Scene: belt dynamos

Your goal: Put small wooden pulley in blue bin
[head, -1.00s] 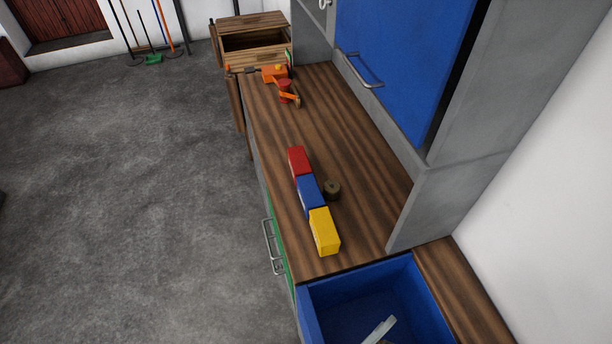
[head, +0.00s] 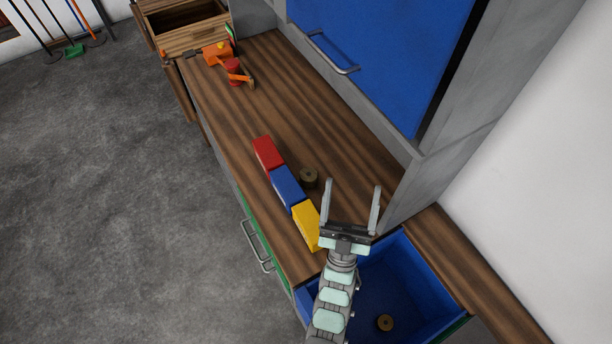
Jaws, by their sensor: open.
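A small brown wooden pulley (head: 308,178) stands on the bench just right of the blue bin (head: 288,189). The blue bin is a small box in a row, between a red one and a yellow one. A second brown round piece with a centre hole (head: 385,322) lies on the floor of the open blue drawer. My gripper (head: 352,186) is open and empty, its two fingers apart. In the picture it is right of the pulley and the yellow bin, near the bench's front end. Its height above the bench is hard to tell.
The red bin (head: 267,154) and yellow bin (head: 307,225) flank the blue one. The open blue drawer (head: 437,268) is below my arm. A grey cabinet with a blue door (head: 385,55) borders the bench at right. An orange-red tool (head: 233,70) is at the far end.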

